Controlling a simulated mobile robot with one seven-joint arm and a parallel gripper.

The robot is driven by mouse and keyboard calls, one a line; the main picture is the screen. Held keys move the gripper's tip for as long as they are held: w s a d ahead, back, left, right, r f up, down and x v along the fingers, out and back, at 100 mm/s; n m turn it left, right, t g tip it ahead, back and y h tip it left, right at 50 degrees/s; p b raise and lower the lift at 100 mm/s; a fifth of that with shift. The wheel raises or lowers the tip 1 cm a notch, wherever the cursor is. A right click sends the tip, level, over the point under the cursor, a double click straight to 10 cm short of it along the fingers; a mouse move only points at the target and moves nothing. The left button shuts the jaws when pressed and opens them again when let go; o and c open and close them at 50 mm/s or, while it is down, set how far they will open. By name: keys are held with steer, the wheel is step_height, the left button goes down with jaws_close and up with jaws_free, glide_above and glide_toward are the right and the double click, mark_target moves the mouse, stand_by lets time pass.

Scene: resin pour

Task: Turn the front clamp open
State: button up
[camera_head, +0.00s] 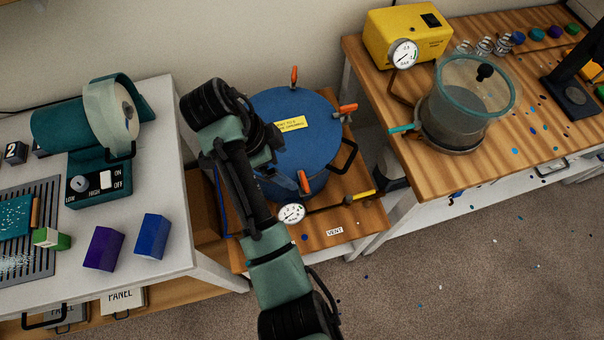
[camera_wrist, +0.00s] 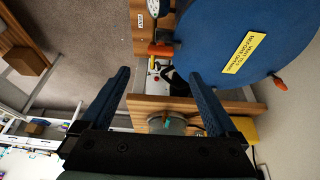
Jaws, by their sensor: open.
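The pressure pot has a round blue lid (camera_head: 300,112) with a yellow label and orange clamp handles around its rim. The front clamp (camera_head: 304,181) shows at the lid's near edge, right of my arm. In the wrist view it appears to be the orange handle (camera_wrist: 160,48) at the lid's left edge. Another clamp (camera_head: 347,108) is on the right and one (camera_head: 293,76) at the back. My gripper (camera_wrist: 160,75) is open and empty, its fingers spread either side of the view's middle, apart from the front clamp. My arm hides the lid's left side.
A gauge (camera_head: 291,214) and a yellow-ended lever (camera_head: 362,196) sit before the pot. A black handle (camera_head: 348,155) juts from its right side. The left bench (camera_head: 168,180) and the right wooden table (camera_head: 400,170), with a clear chamber (camera_head: 466,100), flank it.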

mark_target(304, 180)
steer(key=p+x, duration=0.1)
steer(key=x, duration=0.9)
steer(key=shift+f, duration=0.1)
steer(key=c, duration=1.4)
